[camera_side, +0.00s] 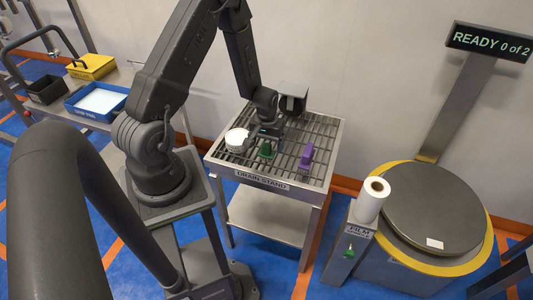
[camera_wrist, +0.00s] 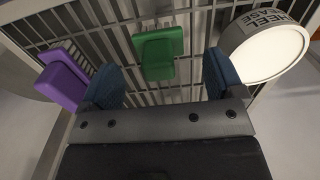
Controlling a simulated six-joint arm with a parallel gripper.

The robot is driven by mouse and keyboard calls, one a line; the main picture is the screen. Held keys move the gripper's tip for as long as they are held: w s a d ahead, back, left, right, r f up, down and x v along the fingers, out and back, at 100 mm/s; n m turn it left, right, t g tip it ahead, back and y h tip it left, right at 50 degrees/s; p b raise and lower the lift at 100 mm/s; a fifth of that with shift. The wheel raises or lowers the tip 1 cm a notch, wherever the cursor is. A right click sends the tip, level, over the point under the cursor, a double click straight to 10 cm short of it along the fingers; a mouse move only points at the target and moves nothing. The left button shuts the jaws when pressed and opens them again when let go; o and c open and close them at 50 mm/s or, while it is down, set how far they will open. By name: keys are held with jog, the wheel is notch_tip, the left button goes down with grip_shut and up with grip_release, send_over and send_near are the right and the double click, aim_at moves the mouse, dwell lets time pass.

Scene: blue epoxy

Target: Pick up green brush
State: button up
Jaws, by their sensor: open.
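The green brush (camera_side: 266,150) lies on the slatted grey top of the drain stand (camera_side: 262,184). In the wrist view the green brush (camera_wrist: 158,53) is ahead of the gap between my fingers, apart from both. My gripper (camera_wrist: 165,82) is open and empty, with a blue finger on each side. In the side view my gripper (camera_side: 270,130) is over the stand, just behind the green brush; its fingers are too small to make out there.
A purple brush (camera_side: 306,157) stands to the right of the green one, and a white round tub (camera_side: 237,139) to its left. A white film roll (camera_side: 371,199) and a round turntable (camera_side: 432,212) are farther right. A blue tray (camera_side: 97,101) is at the left.

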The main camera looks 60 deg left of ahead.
aim_at(267, 150)
notch_tip(267, 150, down, 4)
jog(key=shift+w+a+f, duration=0.1)
jog(key=shift+w+a, duration=0.05)
jog(key=c, duration=1.1)
